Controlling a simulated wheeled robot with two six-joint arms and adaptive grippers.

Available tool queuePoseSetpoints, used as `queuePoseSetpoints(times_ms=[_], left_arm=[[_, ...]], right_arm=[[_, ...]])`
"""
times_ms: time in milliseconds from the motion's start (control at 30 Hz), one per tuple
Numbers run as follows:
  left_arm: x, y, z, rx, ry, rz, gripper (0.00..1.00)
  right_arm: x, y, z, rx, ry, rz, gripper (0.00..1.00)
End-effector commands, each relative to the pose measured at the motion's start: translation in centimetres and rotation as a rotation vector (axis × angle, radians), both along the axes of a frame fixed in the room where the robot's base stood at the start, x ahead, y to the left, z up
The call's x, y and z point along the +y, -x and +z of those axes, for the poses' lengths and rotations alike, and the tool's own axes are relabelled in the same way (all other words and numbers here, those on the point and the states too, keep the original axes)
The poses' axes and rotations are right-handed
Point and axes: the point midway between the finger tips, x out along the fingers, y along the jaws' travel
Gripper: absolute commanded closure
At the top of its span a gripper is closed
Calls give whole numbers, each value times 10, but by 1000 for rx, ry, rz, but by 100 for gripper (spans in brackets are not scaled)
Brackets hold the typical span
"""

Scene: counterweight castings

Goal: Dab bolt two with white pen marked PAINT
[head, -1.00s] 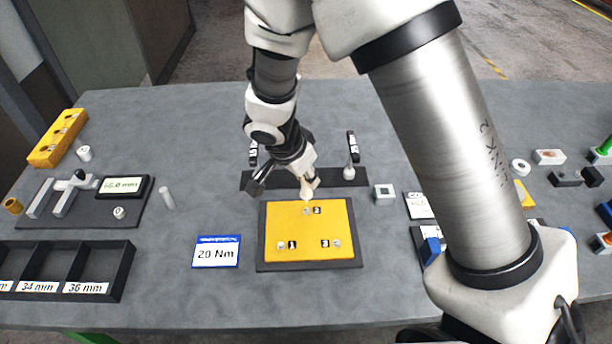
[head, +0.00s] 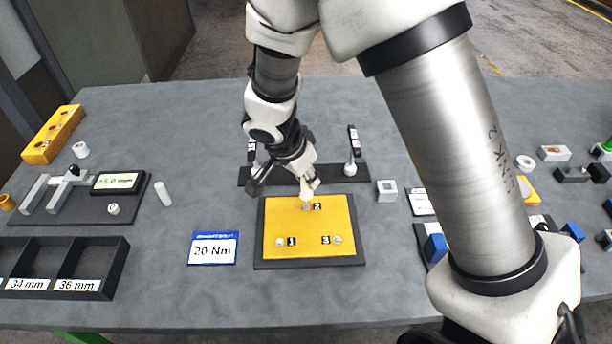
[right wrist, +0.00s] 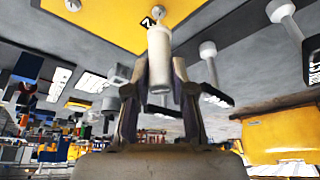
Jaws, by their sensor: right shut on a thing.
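A yellow casting (head: 290,222) lies on a dark base plate and carries bolts with labels 1, 2 and 3. Bolt two (head: 307,207) is at its far edge, with label 2 just to its right. My right gripper (head: 305,180) is shut on a white pen (head: 308,190) and holds it upright over bolt two. In the right wrist view the pen (right wrist: 159,62) stands between the two fingers, its far end close to bolt two (right wrist: 162,13). I cannot tell if they touch. No PAINT lettering is readable. My left gripper is out of view.
Behind the casting is a dark rack (head: 335,174) with labelled upright tools. A grey square block (head: 387,191) stands to the right.

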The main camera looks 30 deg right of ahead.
Motion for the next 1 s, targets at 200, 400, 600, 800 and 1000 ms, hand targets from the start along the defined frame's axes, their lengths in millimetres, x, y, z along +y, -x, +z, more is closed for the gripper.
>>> queuePoseSetpoints(times_ms=[200, 400, 600, 800, 1000], left_arm=[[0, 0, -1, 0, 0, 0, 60], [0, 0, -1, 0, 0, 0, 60], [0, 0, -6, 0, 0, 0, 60], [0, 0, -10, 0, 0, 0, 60], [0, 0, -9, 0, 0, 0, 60]], right_arm=[[0, 0, 0, 0, 0, 0, 100], [0, 0, 0, 0, 0, 0, 100], [0, 0, -2, -1, 1, -1, 100], [0, 0, -1, 1, 0, -1, 100], [0, 0, 0, 1, 0, 0, 100]])
